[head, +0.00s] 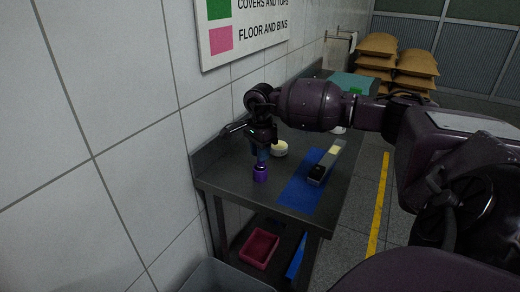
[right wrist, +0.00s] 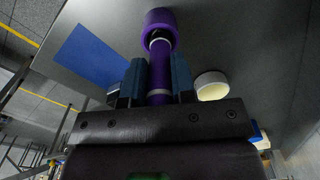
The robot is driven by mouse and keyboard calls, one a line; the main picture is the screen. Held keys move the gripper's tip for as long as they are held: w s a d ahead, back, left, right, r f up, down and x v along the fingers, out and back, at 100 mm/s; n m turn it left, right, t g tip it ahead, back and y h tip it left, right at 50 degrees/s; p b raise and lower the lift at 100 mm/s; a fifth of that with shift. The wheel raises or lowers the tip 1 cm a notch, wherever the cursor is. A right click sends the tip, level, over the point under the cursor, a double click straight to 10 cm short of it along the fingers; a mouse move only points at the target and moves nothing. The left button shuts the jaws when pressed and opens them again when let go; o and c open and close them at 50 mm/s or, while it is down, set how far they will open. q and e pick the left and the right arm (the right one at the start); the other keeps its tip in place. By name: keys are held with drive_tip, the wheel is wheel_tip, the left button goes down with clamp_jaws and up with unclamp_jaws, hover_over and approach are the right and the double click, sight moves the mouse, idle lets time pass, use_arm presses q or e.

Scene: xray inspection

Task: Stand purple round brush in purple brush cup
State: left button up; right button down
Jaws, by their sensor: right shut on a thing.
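The purple brush cup (head: 260,174) stands near the front left of the grey steel table. It also shows at the top of the right wrist view (right wrist: 160,20). My right gripper (head: 263,151) is just above the cup, pointing down. Its blue fingers are shut on the purple round brush (right wrist: 159,75), which is in line with the cup. The brush's far end meets the cup's mouth in the picture; I cannot tell how deep it sits. My left gripper is out of view.
A blue mat (head: 298,194) with a grey and black tool (head: 326,163) lies right of the cup. A round cream-topped container (head: 279,149) stands close behind the gripper. A tiled wall borders the table's left. A red bin (head: 259,248) is on the lower shelf.

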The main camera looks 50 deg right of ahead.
drive_tip(key=shift+f, duration=0.1)
drive_tip(key=c, duration=1.1)
unclamp_jaws()
drive_tip(key=shift+o, duration=0.8)
